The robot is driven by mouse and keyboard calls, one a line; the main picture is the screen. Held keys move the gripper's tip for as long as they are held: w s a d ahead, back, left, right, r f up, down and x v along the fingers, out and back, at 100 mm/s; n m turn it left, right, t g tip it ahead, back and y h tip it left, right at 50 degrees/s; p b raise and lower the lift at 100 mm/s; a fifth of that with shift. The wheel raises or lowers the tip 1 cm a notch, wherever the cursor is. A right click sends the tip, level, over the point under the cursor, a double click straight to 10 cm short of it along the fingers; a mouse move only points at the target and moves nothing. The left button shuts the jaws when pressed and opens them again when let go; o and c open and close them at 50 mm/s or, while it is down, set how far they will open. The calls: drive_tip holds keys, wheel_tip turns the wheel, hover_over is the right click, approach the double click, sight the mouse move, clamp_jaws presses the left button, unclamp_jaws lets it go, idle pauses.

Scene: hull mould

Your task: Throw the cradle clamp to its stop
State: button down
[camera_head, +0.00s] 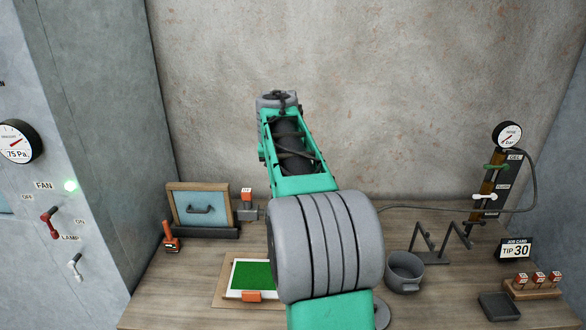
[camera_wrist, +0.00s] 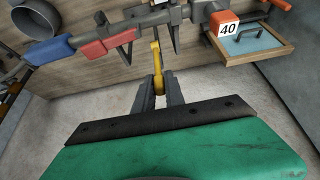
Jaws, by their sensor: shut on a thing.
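In the wrist view, my gripper (camera_wrist: 158,92) is shut on a yellow lever (camera_wrist: 156,62), which I take to be the cradle clamp's handle. The lever stands between the two dark fingers, below a dark bar. A long tool (camera_wrist: 140,21) with a blue grip (camera_wrist: 48,49) and a red grip (camera_wrist: 104,40) lies across the top. An orange block (camera_wrist: 222,22) marked 40 sits towards its right end. In the head view my arm hides the gripper, lever and most of the tool; only the orange block (camera_head: 246,193) shows beside the arm.
A framed blue panel with a handle (camera_head: 200,207) stands left of the arm, near a green sheet (camera_head: 250,273). A grey pot (camera_head: 404,271), dark stands (camera_head: 430,245), a job card reading TIP 30 (camera_head: 515,250) and a tip rack (camera_head: 532,289) stand on the right.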

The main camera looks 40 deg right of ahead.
idle(0.4)
drive_tip(key=c, duration=1.4)
unclamp_jaws()
drive_tip(key=b+v, duration=0.1)
drive_tip(key=v, duration=0.6)
drive_tip(key=shift+r, duration=0.35)
drive_tip(key=shift+s, duration=0.1)
drive_tip(key=s+a+f+n+y+b, duration=0.1)
drive_tip(key=s+a+f+n, duration=0.1)
drive_tip(key=s+a+f, duration=0.4)
drive_tip(key=s+a+f+n+y+b, duration=0.1)
drive_tip(key=s+a+f+n, duration=0.2)
drive_tip(key=a, duration=1)
drive_tip(key=s+a+f+n+y+b, duration=0.1)
drive_tip(key=s+a+f+n, duration=0.1)
drive_tip(key=s+a+f, duration=0.6)
wheel_tip(320, 180, down, 5)
drive_tip(key=shift+s+a+r+n+y, duration=0.1)
drive_tip(key=shift+s+a+n+y, duration=0.25)
drive_tip(key=shift+a, duration=0.35)
